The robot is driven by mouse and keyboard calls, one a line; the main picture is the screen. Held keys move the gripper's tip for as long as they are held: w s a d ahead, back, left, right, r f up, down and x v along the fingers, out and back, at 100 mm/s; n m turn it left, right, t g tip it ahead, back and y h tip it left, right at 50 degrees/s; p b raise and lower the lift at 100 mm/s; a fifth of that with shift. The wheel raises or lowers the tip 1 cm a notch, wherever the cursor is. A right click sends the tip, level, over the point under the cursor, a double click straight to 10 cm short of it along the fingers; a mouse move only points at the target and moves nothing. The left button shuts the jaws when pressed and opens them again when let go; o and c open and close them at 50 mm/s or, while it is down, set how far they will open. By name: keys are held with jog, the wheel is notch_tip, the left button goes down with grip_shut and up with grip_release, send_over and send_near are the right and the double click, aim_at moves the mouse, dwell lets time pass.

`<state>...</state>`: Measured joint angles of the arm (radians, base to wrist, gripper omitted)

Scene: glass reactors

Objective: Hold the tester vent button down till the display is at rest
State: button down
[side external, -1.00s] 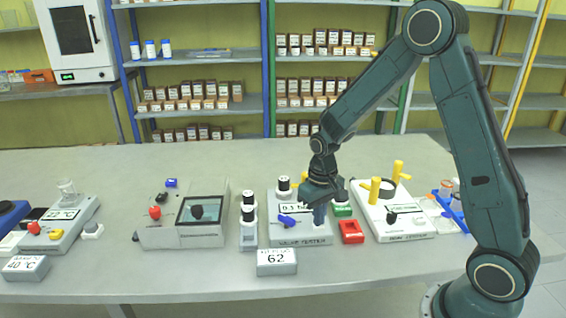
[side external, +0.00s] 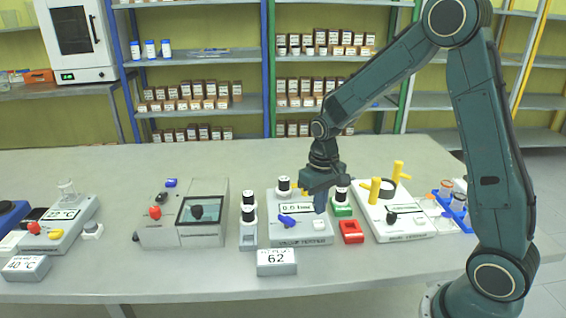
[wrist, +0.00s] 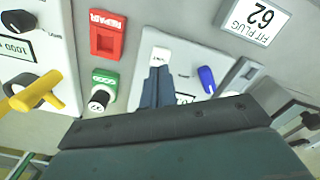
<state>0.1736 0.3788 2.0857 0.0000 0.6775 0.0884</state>
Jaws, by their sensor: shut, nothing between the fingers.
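The vacuum tester (side external: 300,237) is a light grey box in the middle of the bench. Its display (side external: 294,208) shows a small torr reading, too blurred to read surely. The white vent button (side external: 319,224) sits at the tester's front right; in the wrist view the button (wrist: 161,57) shows just past the fingertips. A blue lever (side external: 287,221) is on the tester's left side. My gripper (side external: 320,210) is shut and empty, pointing down just above and behind the vent button. The button's top looks uncovered; the fingers seem apart from it.
A red REPAIR tray (side external: 351,232) and a green tray (side external: 342,211) holding a black-topped plug stand right of the tester. A grey block reading 62 (side external: 277,262) stands in front. A leak unit with yellow handles (side external: 376,190) is further right.

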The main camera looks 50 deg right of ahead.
aim_at(320, 224)
jog(key=shift+r, duration=1.55)
jog(key=shift+r, duration=0.15)
jog(key=s+a+r+n+t, duration=0.1)
jog(key=s+a+r+t, duration=0.1)
jog(key=s+r, duration=0.5)
jog(key=s+a+r+n+t, duration=0.2)
jog(key=s+r, duration=0.5)
jog(key=s, duration=0.5)
jog(key=shift+s+a+r+t, duration=0.35)
jog(key=shift+a+t, duration=0.45)
jog(key=shift+a, duration=0.5)
